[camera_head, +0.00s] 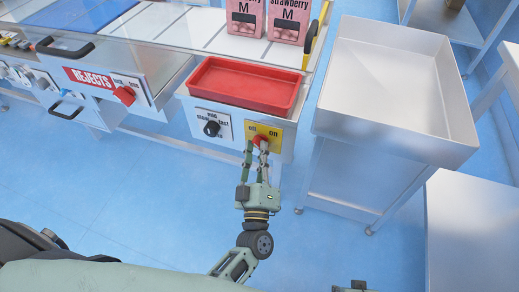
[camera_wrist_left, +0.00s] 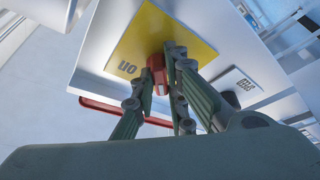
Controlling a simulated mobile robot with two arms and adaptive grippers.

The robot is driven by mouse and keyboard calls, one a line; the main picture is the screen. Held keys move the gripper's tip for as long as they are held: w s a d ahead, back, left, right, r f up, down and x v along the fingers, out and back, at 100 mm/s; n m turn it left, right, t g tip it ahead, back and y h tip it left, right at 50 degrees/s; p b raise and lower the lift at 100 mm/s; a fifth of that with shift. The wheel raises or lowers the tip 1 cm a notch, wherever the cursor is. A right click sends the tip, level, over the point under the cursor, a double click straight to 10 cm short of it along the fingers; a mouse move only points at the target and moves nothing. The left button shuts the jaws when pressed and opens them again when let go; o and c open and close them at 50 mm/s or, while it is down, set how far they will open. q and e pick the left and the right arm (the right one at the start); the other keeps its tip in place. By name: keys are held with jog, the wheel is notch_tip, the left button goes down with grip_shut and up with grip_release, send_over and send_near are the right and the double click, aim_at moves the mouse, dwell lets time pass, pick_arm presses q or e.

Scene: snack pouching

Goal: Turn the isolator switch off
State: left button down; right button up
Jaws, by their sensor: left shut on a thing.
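The isolator switch is a red knob (camera_head: 258,139) on a yellow plate (camera_head: 276,143) at the front of the machine's right end. The plate reads "off" on the left and "on" on the right. My left gripper (camera_head: 256,146) reaches up to it from below and is shut on the red knob. In the left wrist view the fingers (camera_wrist_left: 168,72) close around the red knob (camera_wrist_left: 156,68), partly hiding it. The "off" lettering is hidden there, and which way the knob points is unclear. A small piece of my right arm (camera_head: 352,287) shows at the bottom edge.
A black dial (camera_head: 211,129) sits left of the plate. A red tray (camera_head: 243,89) lies above it, with pink pouches (camera_head: 290,17) behind. A metal bin (camera_head: 390,133) stands to the right. Blue floor in front is clear.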

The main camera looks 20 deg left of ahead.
pick_arm(q)
jog(key=shift+n, duration=0.4)
pick_arm(e)
jog(key=shift+s+f, duration=0.2)
jog(key=shift+f, duration=0.25)
pick_arm(q)
jog(key=c, duration=1.8)
grip_release()
jog(key=shift+o, duration=0.2)
jog(key=v, duration=1.2)
jog(key=shift+d+r, duration=0.1)
jog(key=shift+d, duration=0.05)
